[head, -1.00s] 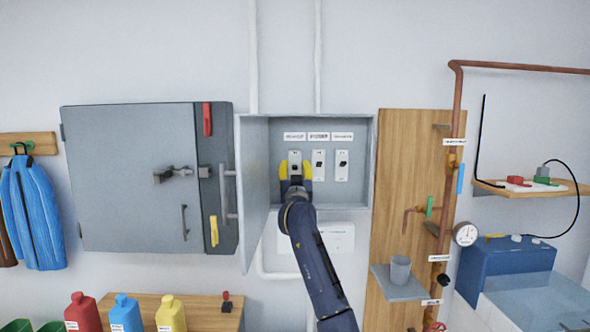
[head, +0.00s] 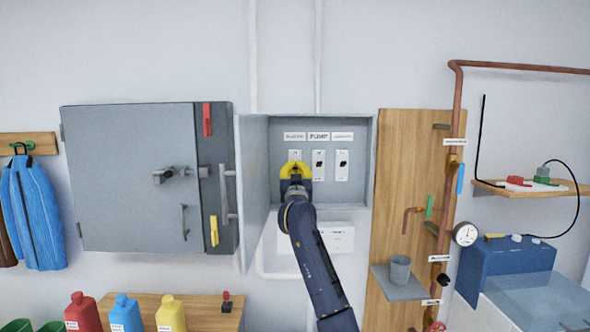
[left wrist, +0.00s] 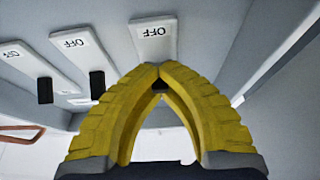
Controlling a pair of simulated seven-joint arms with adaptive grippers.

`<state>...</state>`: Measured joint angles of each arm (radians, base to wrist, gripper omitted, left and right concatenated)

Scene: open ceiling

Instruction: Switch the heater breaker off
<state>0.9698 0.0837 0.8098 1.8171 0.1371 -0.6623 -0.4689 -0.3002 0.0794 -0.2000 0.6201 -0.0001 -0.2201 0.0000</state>
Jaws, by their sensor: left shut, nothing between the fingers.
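The open grey breaker box (head: 368,160) on the wall holds three white switch plates in a row, with labels above. The middle label reads PUMP; the other two are too blurred to read. My left gripper (head: 296,165), with yellow fingers, is at the left switch plate (head: 294,154). In the left wrist view its fingertips (left wrist: 158,68) meet, shut and empty, just in front of that plate (left wrist: 153,40), below OFF lettering. Its lever is mostly hidden by the fingers. The middle plate (head: 318,165) and right plate (head: 342,165) show black levers. My right gripper is not in view.
The box's door (head: 254,185) stands open on the left, close beside my left arm. A grey cabinet (head: 130,175) is farther left. A wooden board (head: 395,140) with copper pipe (head: 457,110) stands to the right. A small shelf with a cup (head: 400,268) juts out there.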

